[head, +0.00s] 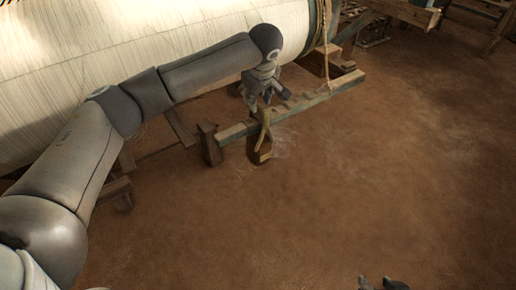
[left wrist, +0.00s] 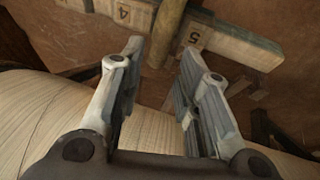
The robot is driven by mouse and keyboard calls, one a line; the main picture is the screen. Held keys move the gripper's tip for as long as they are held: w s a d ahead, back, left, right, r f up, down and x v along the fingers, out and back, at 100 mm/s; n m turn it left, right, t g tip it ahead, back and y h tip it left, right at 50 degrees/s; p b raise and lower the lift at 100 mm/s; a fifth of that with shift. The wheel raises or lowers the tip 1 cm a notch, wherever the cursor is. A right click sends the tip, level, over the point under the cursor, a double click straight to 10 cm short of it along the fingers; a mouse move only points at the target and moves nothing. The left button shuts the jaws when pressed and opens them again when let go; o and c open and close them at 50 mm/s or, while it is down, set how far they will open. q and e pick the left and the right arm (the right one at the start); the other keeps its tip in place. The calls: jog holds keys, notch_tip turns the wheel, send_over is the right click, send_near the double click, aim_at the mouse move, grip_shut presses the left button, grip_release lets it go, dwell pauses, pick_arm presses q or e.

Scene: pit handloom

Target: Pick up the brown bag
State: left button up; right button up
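My left gripper (head: 266,98) points down over a wooden beam beside the cloth roll. In the left wrist view the left gripper (left wrist: 162,56) has its two fingers apart with nothing between them. Just below it in the head view is a small brown thing (head: 260,146) with a tan, strap-like upper part, against the beam's near side; it may be the brown bag, but I cannot tell for sure. In the left wrist view an olive-brown strip (left wrist: 167,28) crosses the beam beyond the fingertips. Dark tips at the bottom edge seem to be my right gripper (head: 384,284), mostly out of frame.
The low wooden beam (head: 318,99) runs beside the large pale cloth roll (head: 60,60). It bears number labels 4 and 5 in the left wrist view. A rope (head: 326,45) hangs near its far end. Bare brown floor (head: 400,180) is clear at the right.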

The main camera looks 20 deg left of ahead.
aim_at(258, 103)
pick_arm(q)
jog(key=b+x, duration=0.1)
jog(key=x, duration=0.3)
jog(key=shift+w+d+f, duration=0.1)
jog(key=shift+f, duration=0.15)
jog(key=shift+w+f, duration=0.15)
jog(key=shift+f, duration=0.15)
pick_arm(e)
jog(key=w+a+r+t, duration=0.2)
jog(key=w+r+t, duration=0.1)
jog(key=w, duration=0.3)
jog(key=shift+r+t+y, duration=0.3)
jog(key=shift+y, duration=0.1)
pick_arm(q)
jog(key=shift+c, duration=0.5)
grip_shut()
jog(key=shift+w+r, duration=0.15)
jog(key=shift+r, duration=0.1)
